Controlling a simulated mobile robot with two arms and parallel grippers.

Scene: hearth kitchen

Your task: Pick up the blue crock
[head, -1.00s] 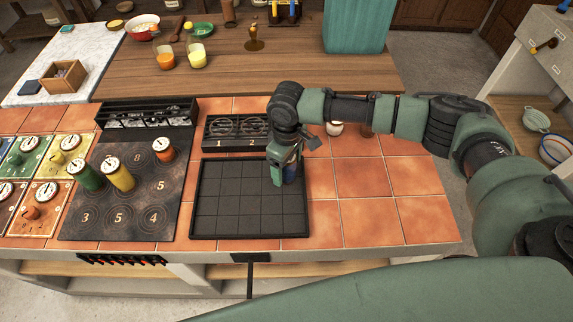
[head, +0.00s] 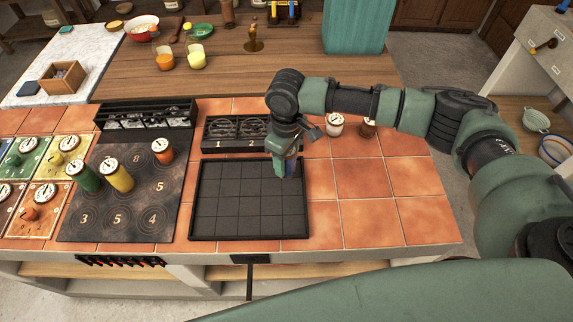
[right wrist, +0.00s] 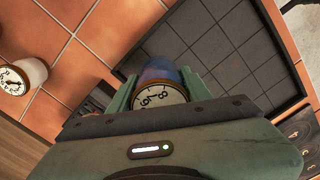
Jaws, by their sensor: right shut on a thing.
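The blue crock (right wrist: 160,72) has a white dial-like lid with dark marks. In the right wrist view it sits between the two green fingers of my right gripper (right wrist: 160,88), which is shut on it. In the head view, my right gripper (head: 286,170) points down at the far right corner of the black gridded tray (head: 248,238). Only a sliver of the crock's blue side (head: 292,168) shows there behind the finger. I cannot tell clearly whether the crock's base is clear of the tray. My left gripper is not in view.
Left of the tray is a dark numbered board (head: 120,225) with green (head: 88,181), yellow (head: 122,180) and orange (head: 163,154) crocks. A two-place burner rack (head: 222,131) stands behind the tray. A white crock (head: 334,128) and a brown one (head: 368,130) stand behind my arm. Right-hand tiles are bare.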

